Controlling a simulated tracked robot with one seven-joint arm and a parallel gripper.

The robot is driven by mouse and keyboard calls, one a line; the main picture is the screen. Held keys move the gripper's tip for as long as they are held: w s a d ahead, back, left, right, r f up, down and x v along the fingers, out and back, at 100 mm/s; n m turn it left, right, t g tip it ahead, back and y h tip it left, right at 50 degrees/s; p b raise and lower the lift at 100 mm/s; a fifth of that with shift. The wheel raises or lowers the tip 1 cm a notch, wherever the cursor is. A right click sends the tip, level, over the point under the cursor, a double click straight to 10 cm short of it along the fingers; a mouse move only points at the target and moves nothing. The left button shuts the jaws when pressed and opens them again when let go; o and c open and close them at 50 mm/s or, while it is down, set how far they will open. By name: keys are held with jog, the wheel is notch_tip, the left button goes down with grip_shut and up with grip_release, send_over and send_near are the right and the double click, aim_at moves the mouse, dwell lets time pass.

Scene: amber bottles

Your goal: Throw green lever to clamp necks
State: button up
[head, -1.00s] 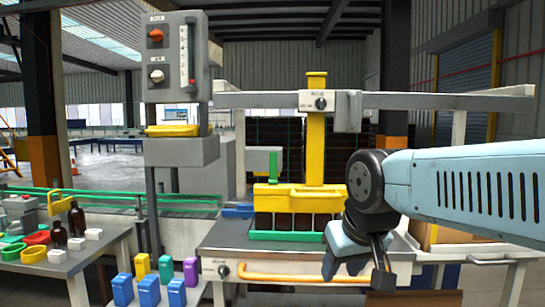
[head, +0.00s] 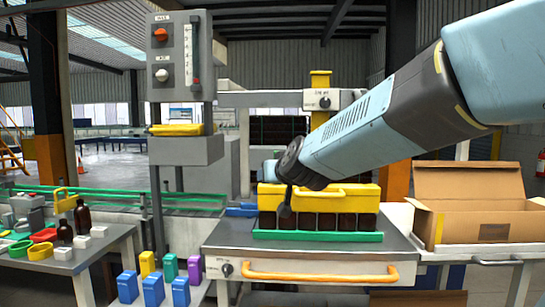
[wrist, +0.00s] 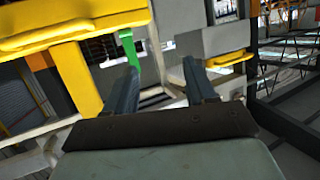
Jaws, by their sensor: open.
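The green lever (wrist: 129,48) shows in the wrist view as an upright green bar beside the yellow clamp head, just beyond the tip of my left-hand finger. My gripper (wrist: 161,66) is open, with nothing between its fingers. The lever appears ahead of the fingers and apart from them, though the exact gap cannot be told. In the head view my arm's wrist covers the lever and most of my gripper. The yellow clamp head (head: 357,199) sits above a row of dark bottles (head: 328,221) in a green tray (head: 318,236).
A control box (head: 180,62) on posts stands left of the clamp station. An orange bar handle (head: 318,274) runs along the bench front. An open cardboard box (head: 470,225) stands at right. Blue, yellow, green and purple blocks (head: 153,290) stand at lower left.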

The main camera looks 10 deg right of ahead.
jog(key=w+d+m+t+h, duration=0.1)
jog(key=w+d+h, duration=0.1)
jog(key=w, duration=0.5)
jog(key=w+d+r+m+t+h, duration=0.1)
jog(key=w+d+h, duration=0.1)
jog(key=w, duration=0.6)
jog(key=w+d+m+h, duration=0.2)
jog(key=w+d, duration=0.1)
jog(key=w, duration=0.5)
jog(key=shift+r+t+h, duration=0.35)
jog(key=shift+t+h, duration=0.05)
jog(key=shift+a, duration=0.1)
grip_shut()
